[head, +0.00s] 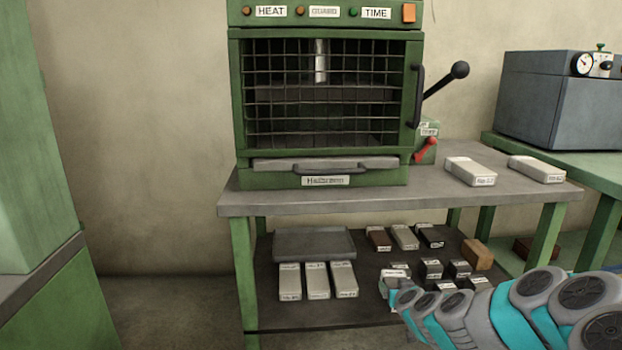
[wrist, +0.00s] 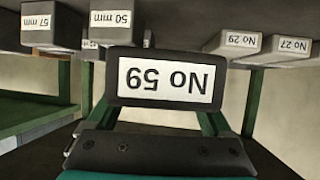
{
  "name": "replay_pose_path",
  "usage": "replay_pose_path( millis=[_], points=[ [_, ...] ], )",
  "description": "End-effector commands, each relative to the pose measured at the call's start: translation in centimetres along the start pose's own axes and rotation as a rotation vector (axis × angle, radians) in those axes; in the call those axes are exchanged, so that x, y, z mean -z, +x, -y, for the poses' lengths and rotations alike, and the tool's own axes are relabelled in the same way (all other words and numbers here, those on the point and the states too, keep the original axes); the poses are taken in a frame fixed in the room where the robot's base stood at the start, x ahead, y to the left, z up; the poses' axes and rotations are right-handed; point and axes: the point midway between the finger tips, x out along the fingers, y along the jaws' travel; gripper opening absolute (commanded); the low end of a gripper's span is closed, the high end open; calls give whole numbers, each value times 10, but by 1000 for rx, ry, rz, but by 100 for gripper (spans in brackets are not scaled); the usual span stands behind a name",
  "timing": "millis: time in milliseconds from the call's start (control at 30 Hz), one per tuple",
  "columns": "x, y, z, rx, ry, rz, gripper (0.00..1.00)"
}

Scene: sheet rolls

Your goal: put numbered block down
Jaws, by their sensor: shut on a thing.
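A dark numbered block (wrist: 165,85) with a white label reading "No 59", upside down in the wrist view, is held at my gripper. In the wrist view the plate of my gripper (wrist: 155,145) lies just below the block, and its fingertips are hidden. In the head view my gripper (head: 402,298) reaches in from the right, over the front of the lower shelf (head: 370,320) under the green press. I cannot tell the held block clearly from the pale-labelled blocks beside the gripper there.
Several labelled blocks (head: 432,268) stand on the shelf around my gripper. Three pale blocks (head: 318,281) and a grey tray (head: 314,243) are to the left. Two pale blocks (head: 470,171) lie on the upper table (head: 500,195). The shelf front between the pale blocks and my gripper is bare.

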Motion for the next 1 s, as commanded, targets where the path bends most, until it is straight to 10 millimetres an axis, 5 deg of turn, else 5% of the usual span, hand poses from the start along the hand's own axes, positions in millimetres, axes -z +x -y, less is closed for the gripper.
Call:
replay_pose_path(
  millis=[100, 300, 1000],
  points=[
    [-3, -6, 47, 36, -17, 2, 0],
    [-6, -11, 80, 58, -27, 1, 0],
    [-6, -12, 83, 59, -33, 3, 0]
  ],
)
